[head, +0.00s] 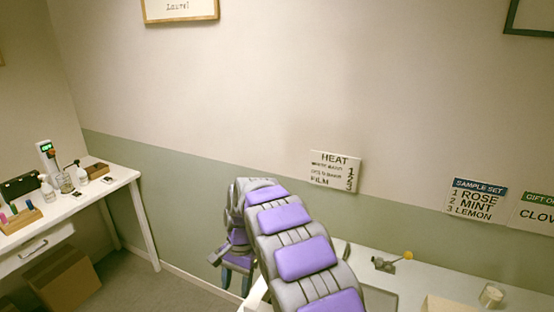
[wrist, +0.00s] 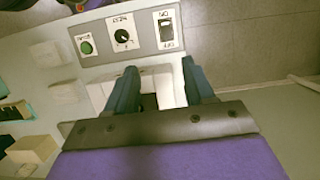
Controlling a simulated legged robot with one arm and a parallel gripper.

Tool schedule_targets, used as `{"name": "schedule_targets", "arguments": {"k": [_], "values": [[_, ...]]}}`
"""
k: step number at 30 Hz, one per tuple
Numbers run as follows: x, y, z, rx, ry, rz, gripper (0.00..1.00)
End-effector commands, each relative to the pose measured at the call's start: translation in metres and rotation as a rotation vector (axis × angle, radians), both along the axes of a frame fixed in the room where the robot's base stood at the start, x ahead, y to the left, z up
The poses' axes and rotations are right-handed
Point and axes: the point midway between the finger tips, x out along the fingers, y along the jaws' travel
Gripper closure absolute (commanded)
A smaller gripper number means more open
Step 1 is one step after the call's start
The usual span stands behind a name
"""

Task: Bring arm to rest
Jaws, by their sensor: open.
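My gripper (wrist: 160,80) is open in the wrist view, with its two dark blue-green fingers apart and nothing held between them. It is over a pale surface beside a control panel (wrist: 143,38). In the head view my purple and grey arm reaches forward and bends down at its far end. My gripper (head: 236,272) shows there only in part, low and left of the arm, beside the edge of the white counter (head: 450,284).
The panel carries a green button (wrist: 86,46), a black knob (wrist: 123,36) and a switch (wrist: 165,30). A beige block (wrist: 32,149) is at lower left. In the head view, a white table (head: 113,182) with bottles stands left, with a cardboard box (head: 62,280) below. Floor is clear between.

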Motion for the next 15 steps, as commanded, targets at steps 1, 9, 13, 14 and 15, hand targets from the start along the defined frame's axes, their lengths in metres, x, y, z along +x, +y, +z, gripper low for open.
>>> {"name": "schedule_targets", "arguments": {"k": [1, 9, 13, 14, 15], "values": [[-0.004, -0.012, 0.010, -0.002, -0.008, 0.002, 0.47], [-0.045, -0.085, 0.057, -0.012, -0.041, 0.047, 0.47], [-0.071, -0.117, 0.074, -0.017, -0.057, 0.072, 0.47], [-0.077, -0.123, 0.079, -0.018, -0.063, 0.079, 0.47], [-0.087, -0.132, 0.083, -0.019, -0.067, 0.086, 0.47]]}}
